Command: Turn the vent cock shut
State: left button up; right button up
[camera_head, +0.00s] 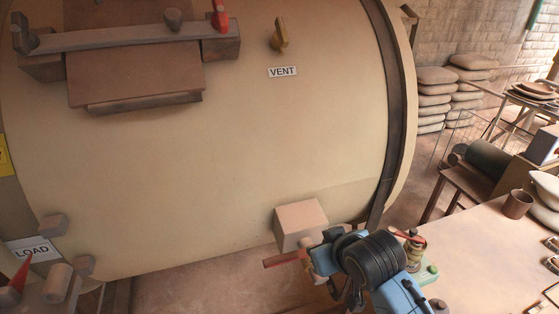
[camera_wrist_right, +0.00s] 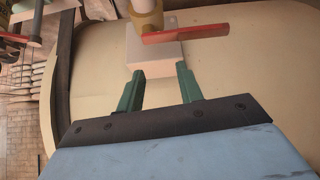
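The vent cock (camera_head: 281,34) is a small yellow-brass handle on the cream drum (camera_head: 220,150), standing roughly upright above the VENT label (camera_head: 282,72). My right arm is low in the head view, well below and to the right of the cock. In the right wrist view my right gripper (camera_wrist_right: 160,70) shows two green fingers spread apart with nothing between them. They point toward a pale block (camera_wrist_right: 155,48) and a red lever (camera_wrist_right: 187,34), which belong to another fitting. In the head view the fingers are mostly hidden by the wrist. My left gripper is not in view.
The pale block (camera_head: 300,222) and red lever (camera_head: 286,259) are at the drum's lower right. A hatch with a crossbar (camera_head: 130,37) and a red handle (camera_head: 219,16) is at upper left. A table (camera_head: 480,262) with a cup (camera_head: 517,204) is at right. The drum face below the cock is clear.

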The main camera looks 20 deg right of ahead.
jog(key=w+r+t, duration=0.2)
jog(key=w+r, duration=0.5)
jog(key=r, duration=0.1)
jog(key=t, duration=0.7)
send_near(279, 30)
jog(key=shift+m+y, duration=0.3)
jog(key=w+p, duration=0.2)
jog(key=w, duration=0.4)
jog(key=w+p, duration=0.2)
jog(key=w, duration=0.4)
jog(key=shift+d+f, duration=0.2)
jog(key=shift+d, duration=0.05)
jog(key=shift+c, duration=0.2)
grip_shut()
